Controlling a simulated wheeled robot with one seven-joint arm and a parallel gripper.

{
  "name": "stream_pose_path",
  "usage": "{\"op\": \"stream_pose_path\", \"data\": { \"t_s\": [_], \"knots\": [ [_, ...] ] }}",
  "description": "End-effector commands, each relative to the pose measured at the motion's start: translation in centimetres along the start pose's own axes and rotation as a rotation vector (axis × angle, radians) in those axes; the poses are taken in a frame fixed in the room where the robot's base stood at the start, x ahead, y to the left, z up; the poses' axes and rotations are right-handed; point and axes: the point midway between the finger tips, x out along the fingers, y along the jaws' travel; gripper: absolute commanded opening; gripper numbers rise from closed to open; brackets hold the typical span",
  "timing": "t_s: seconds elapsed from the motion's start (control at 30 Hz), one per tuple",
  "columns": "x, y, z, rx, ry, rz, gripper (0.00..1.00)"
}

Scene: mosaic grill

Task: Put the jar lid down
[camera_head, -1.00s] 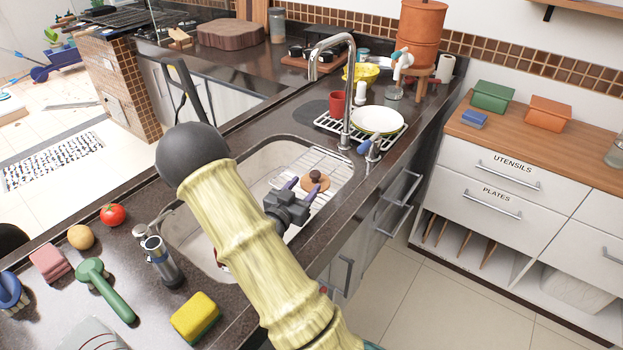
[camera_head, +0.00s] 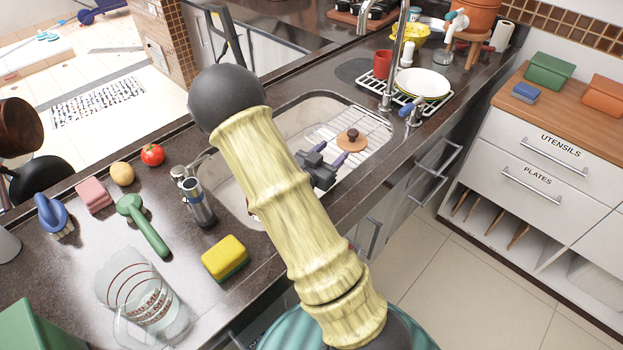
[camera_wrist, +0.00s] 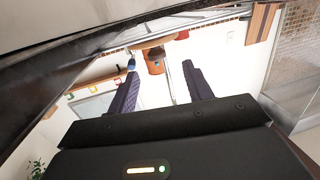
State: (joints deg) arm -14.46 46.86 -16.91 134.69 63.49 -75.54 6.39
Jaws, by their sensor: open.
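The jar lid (camera_head: 349,145) is a round tan wooden disc with a dark brown knob. In the head view it rests knob up on the wire rack (camera_head: 375,128) over the sink. My gripper (camera_head: 332,153) is open, with its purple fingers spread, just short of the lid on its near left side. In the wrist view the open fingers (camera_wrist: 160,82) have an empty gap between them. The tan lid (camera_wrist: 158,41) shows beyond the fingertips there, apart from them.
The faucet (camera_head: 392,70) stands behind the rack, with a white plate (camera_head: 428,82) and red cup (camera_head: 383,65) beyond. A yellow sponge (camera_head: 225,258), soap dispenser (camera_head: 199,204), green brush (camera_head: 143,225) and measuring cup (camera_head: 143,293) sit on the near counter.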

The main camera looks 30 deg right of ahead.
Motion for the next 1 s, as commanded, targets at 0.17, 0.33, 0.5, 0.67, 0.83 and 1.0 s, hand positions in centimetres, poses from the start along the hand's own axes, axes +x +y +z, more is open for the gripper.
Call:
{"op": "stream_pose_path", "data": {
  "t_s": [0.17,0.33,0.5,0.67,0.83,1.0],
  "knots": [
    [-1.1,-2.1,1.2,0.029,-0.226,-0.113,0.51],
    [-4.5,-4.6,2.2,0.009,-0.507,-0.295,0.51],
    [-9.7,-5.6,2.0,-0.086,-0.753,-0.497,0.51],
    [-15.1,-4.4,1.1,-0.244,-0.933,-0.673,0.51],
    [-20.0,-0.5,-0.2,-0.485,-1.067,-0.814,0.51],
    [-22.5,3.6,-1.2,-0.693,-1.133,-0.866,0.51]
  ]
}}
